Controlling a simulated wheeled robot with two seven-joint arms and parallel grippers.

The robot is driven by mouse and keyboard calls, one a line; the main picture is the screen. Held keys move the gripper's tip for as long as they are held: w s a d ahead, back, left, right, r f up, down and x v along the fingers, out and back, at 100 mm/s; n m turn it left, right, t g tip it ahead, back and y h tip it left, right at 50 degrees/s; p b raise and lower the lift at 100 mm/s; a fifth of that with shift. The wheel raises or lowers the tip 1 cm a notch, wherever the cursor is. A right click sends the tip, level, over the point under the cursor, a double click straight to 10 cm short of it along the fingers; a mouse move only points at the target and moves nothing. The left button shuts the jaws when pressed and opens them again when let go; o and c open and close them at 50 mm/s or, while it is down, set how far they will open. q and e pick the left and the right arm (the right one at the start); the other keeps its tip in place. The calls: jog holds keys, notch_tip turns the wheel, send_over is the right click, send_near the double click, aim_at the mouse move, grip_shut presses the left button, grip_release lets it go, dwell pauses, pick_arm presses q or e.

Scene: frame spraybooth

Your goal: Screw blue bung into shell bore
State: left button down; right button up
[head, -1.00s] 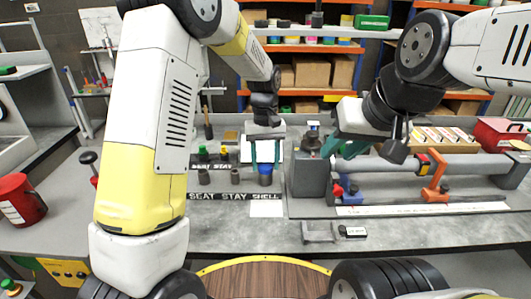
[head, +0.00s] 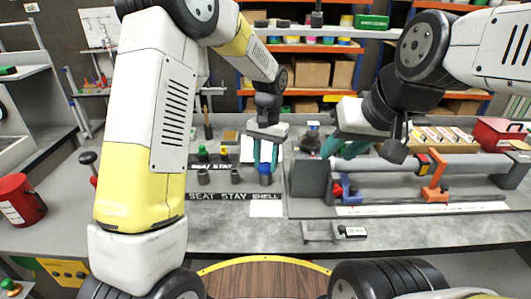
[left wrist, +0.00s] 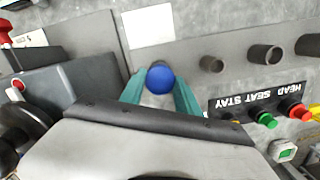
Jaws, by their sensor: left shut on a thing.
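The blue bung (head: 265,169) stands over the right end of the label strip, above the word SHELL. My left gripper (head: 265,163) reaches down from above and its teal fingers are shut on the bung's sides. In the left wrist view the round blue top (left wrist: 160,79) sits between the fingertips. The bung's lower part is partly hidden. My right gripper (head: 338,147) is beside the left end of a grey tube (head: 385,165) in the fixture; its opening is unclear. I cannot make out the shell bore.
Grey cylinders (head: 204,177) and green and yellow bungs (head: 203,152) stand left of the blue bung. A dark grey block (head: 309,177) stands close to its right. An orange clamp (head: 436,184) holds the tube. The bench front is mostly clear.

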pick_arm(q)
jog(key=m, duration=0.3)
jog(key=c, duration=2.2)
grip_release()
jog(key=shift+m, duration=0.5)
jog(key=c, duration=0.8)
grip_release()
